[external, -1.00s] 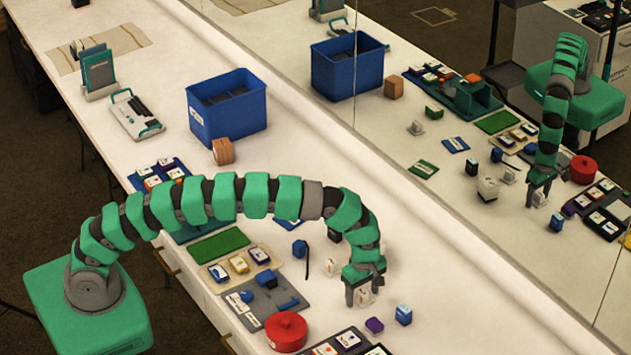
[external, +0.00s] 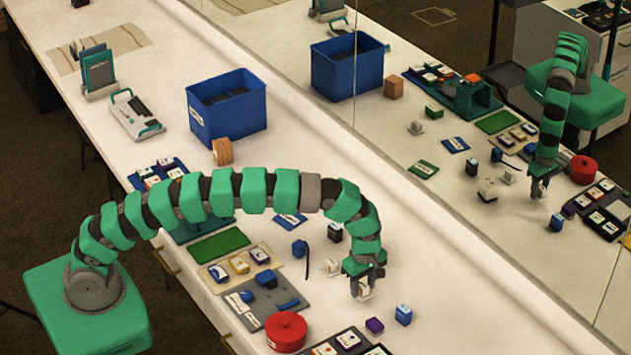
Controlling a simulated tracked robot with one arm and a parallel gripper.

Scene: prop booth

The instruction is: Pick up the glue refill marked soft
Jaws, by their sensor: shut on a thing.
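My gripper (external: 361,292) is at the right end of my arm, fingers down, above the white table. It is shut on a small white item (external: 364,290), which shows between the fingers and looks held just off the table. The item is partly hidden by the fingers, and its marking is too small to read, so I cannot tell if it is the refill marked soft. Another small white item (external: 331,267) stands to the left of the gripper.
A blue block (external: 403,315) and a purple block (external: 374,325) stand close in front. A red round container (external: 286,331) and a grey tray (external: 262,316) lie left. A blue bin (external: 228,105) stands farther back. A mirror along the table's right side reflects the scene.

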